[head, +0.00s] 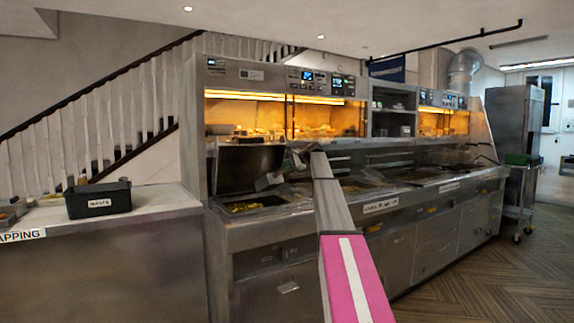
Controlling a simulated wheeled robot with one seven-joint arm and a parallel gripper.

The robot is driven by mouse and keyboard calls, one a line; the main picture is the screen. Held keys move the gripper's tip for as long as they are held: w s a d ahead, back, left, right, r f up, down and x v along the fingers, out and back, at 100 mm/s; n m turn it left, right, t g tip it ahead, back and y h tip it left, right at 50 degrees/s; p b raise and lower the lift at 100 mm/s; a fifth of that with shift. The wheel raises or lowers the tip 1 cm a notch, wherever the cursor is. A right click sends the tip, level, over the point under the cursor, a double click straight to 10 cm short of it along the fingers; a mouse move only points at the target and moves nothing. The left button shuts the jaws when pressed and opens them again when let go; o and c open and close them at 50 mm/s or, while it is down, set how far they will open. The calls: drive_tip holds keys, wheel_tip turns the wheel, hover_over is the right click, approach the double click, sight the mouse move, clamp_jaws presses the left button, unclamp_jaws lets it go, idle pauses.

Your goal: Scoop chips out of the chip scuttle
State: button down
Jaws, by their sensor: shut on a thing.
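The chip scuttle (218,206) is the open well at the left end of the steel frying range. Golden chips (243,208) lie in it, and a dark raised lid (245,163) stands behind it. My arm reaches in from the bottom of the head view, and my gripper (291,163) is at its far end, small in the picture, above and to the right of the chips. It is shut on what looks like a pale metal chip scoop (268,181), which hangs down-left over the right side of the scuttle. The fingers and the scoop's handle are too small to make out clearly.
A lit glass hot cabinet (325,119) stands above the range. More steel pans and worktop (425,176) run off to the right. A counter (150,203) with a dark labelled box (98,199) is at left. The wooden floor (480,275) at right is clear.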

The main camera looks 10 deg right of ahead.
drive_tip(key=shift+s+f, duration=0.2)
drive_tip(key=shift+f, duration=2.8)
drive_tip(key=shift+s+f, duration=0.15)
drive_tip(key=shift+f, duration=2.8)
drive_tip(key=shift+w+a+f, duration=0.9)
drive_tip(key=shift+w+a, duration=1.3)
drive_tip(key=shift+w, duration=1.6)
drive_tip(key=s+d+r+n+t+y, duration=0.1)
drive_tip(key=s+d+r+t+y, duration=0.2)
drive_tip(key=s, duration=0.5)
drive_tip(key=shift+s+d+r+n+t+y, duration=0.3)
drive_tip(key=shift+s+d+r+t+y, duration=0.1)
drive_tip(key=shift+d+r+t, duration=0.6)
drive_tip(key=shift+f+g, duration=0.1)
drive_tip(key=shift+g, duration=0.2)
